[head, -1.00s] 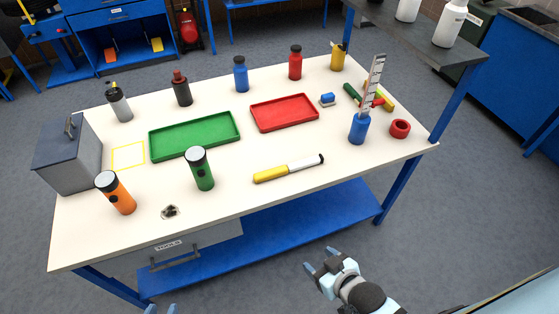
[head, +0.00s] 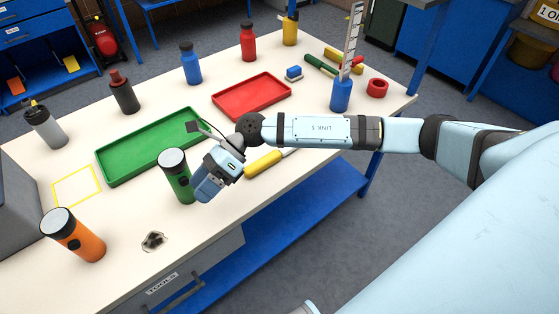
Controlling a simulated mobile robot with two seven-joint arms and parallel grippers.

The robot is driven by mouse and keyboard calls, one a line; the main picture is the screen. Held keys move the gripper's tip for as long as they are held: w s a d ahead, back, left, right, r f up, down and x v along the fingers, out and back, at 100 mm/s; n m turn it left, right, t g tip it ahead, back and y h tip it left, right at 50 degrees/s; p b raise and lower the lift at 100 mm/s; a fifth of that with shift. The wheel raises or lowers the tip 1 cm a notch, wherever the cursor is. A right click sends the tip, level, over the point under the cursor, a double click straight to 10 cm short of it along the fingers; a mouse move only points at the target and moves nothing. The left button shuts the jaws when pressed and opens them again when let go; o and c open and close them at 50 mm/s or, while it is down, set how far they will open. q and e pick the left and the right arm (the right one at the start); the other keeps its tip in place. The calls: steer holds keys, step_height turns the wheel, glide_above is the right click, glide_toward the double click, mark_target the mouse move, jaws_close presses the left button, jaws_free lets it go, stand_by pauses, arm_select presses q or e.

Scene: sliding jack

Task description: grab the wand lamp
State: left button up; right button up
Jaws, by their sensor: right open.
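The wand lamp lies on the white workbench (head: 317,132). Its yellow handle (head: 263,163) shows just below my right forearm, and most of its white part and its dark tip are hidden behind the arm. My right gripper (head: 206,185) is open and empty. In the picture it is left of the yellow handle, beside the green flashlight (head: 177,178) and partly overlapping it; I cannot tell whether they touch. My left gripper is not in view.
An orange flashlight (head: 75,237) and a small dark metallic item (head: 153,241) are at front left. Green (head: 112,178) and red (head: 224,108) trays lie behind. A blue container (head: 341,96) holds a ruler. Several bottles line the back edge.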

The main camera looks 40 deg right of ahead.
steer(key=w+d+f+n+t+h+b, duration=0.1)
steer(key=w+d+f+n+h+b, duration=0.2)
steer(key=d, duration=0.5)
steer(key=w+d+f+n+h+b, duration=0.1)
steer(key=w+d+n+h, duration=0.1)
steer(key=w+d+h, duration=0.45)
steer(key=t+h+b, duration=0.1)
steer(key=h+b, duration=0.1)
steer(key=h, duration=0.1)
glide_above(280, 150)
steer(key=shift+n, duration=0.3)
steer(key=f, duration=0.4)
steer(key=shift+d+f, duration=0.25)
steer(key=shift+f, duration=0.1)
steer(key=shift+a+f, duration=0.15)
steer(key=shift+f, duration=1.5)
steer(key=shift+a+f, duration=0.1)
steer(key=shift+f, duration=1.55)
steer(key=shift+r, duration=0.1)
steer(key=c, duration=1.1)
steer(key=shift+c, duration=0.2)
